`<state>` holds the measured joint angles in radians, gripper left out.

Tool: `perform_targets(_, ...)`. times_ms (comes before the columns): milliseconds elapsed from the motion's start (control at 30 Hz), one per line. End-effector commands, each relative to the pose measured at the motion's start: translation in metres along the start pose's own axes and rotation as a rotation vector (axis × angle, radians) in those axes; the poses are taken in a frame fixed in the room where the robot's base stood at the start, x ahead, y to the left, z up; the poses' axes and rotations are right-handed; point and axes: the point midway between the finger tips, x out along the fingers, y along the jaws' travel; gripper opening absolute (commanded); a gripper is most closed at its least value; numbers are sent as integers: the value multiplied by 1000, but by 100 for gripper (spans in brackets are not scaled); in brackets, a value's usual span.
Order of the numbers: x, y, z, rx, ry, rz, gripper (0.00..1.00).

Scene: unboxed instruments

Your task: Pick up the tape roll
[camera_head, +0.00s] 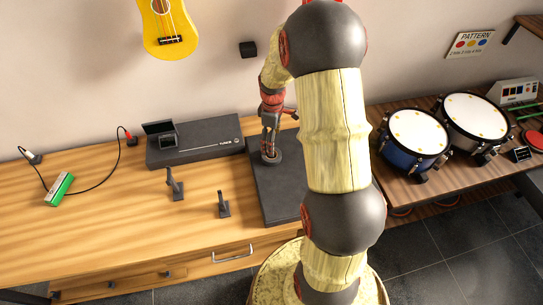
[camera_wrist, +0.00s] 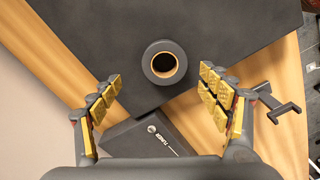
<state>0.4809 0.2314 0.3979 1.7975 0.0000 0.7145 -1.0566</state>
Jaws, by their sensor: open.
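The tape roll (camera_wrist: 151,58) is a black ring with an orange-brown inner core. In the wrist view it lies flat on a dark grey board, near the board's corner, ahead of and between my fingers. In the head view the tape roll (camera_head: 270,157) shows dark on the board, just below my fingertips. My gripper (camera_wrist: 160,100) is open and empty, with yellow finger pads on either side. In the head view my gripper (camera_head: 269,145) points down over the tape roll. The exact height between them cannot be told.
The dark board (camera_head: 279,194) lies on a wooden desk (camera_head: 105,215). A flat dark box (camera_head: 195,142) lies left of my gripper. Two small dark stands (camera_head: 175,187) are in front of it. A green-white device (camera_head: 60,189) lies far left. Drums (camera_head: 413,140) stand right. A yellow ukulele (camera_head: 168,30) hangs above.

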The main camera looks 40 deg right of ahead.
Motion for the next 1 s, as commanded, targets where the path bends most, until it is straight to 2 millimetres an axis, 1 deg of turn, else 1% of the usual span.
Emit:
perform_targets(33,8,-1,0,0,-1,-2,77)
perform_targets(100,15,-2,0,0,-2,-3,77)
perform_targets(267,26,-3,0,0,-1,-2,77)
perform_targets(500,59,-8,-2,0,-1,-3,77)
perform_targets(600,68,-8,-2,1,0,-1,77)
perform_targets(833,68,-8,-2,1,0,0,77)
perform_targets(1000,68,-8,-2,1,0,0,68)
